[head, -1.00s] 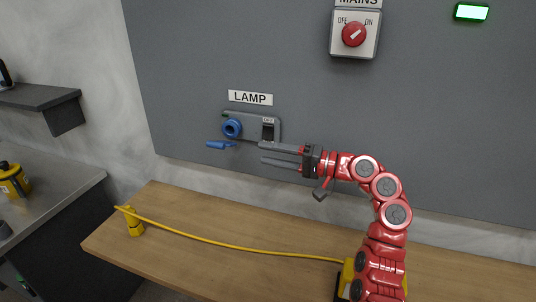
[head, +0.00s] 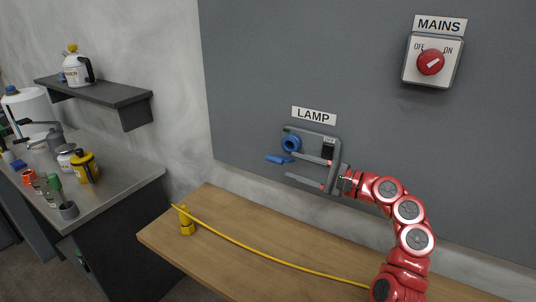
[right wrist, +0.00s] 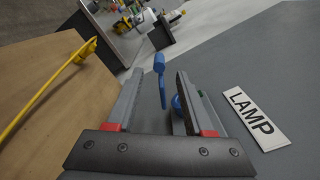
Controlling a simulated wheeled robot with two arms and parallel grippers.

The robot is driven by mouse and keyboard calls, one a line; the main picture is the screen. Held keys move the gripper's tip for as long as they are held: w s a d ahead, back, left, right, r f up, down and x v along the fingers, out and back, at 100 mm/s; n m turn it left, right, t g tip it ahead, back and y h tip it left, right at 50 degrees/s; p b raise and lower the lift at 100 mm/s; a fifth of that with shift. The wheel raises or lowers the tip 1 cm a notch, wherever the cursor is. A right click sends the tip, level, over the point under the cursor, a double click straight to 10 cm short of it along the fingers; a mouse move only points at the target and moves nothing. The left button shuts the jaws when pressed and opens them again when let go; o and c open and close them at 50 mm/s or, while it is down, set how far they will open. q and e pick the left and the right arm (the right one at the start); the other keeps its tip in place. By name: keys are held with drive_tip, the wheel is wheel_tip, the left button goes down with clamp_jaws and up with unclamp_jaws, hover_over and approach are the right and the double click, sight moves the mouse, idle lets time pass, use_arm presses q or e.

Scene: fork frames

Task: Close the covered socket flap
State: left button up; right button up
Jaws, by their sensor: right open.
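The lamp socket is a grey plate (head: 318,138) on the grey wall panel, below the LAMP label (head: 313,115). It has a blue round socket (head: 291,143) and a dark switch marked OFF (head: 328,151). The blue flap (head: 279,159) stands open, jutting out below the socket. My right gripper (head: 289,164) is open and empty, its fingertips close to the flap's right end. In the right wrist view the flap (right wrist: 161,80) shows between the two fingers; contact cannot be told. The blue socket (right wrist: 177,104) is partly hidden by the right finger. My left gripper is not in view.
A wooden bench (head: 230,215) runs below the panel, with a yellow cable (head: 255,248) and yellow plug (head: 186,222) on it. A MAINS switch (head: 431,62) is at upper right. A dark shelf (head: 100,93) and cluttered counter (head: 125,175) are at left.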

sight(268, 157)
drive_tip(key=p+x, duration=0.1)
drive_tip(key=x, duration=0.8)
clamp_jaws()
drive_tip(key=shift+p, duration=0.3)
idle(0.9)
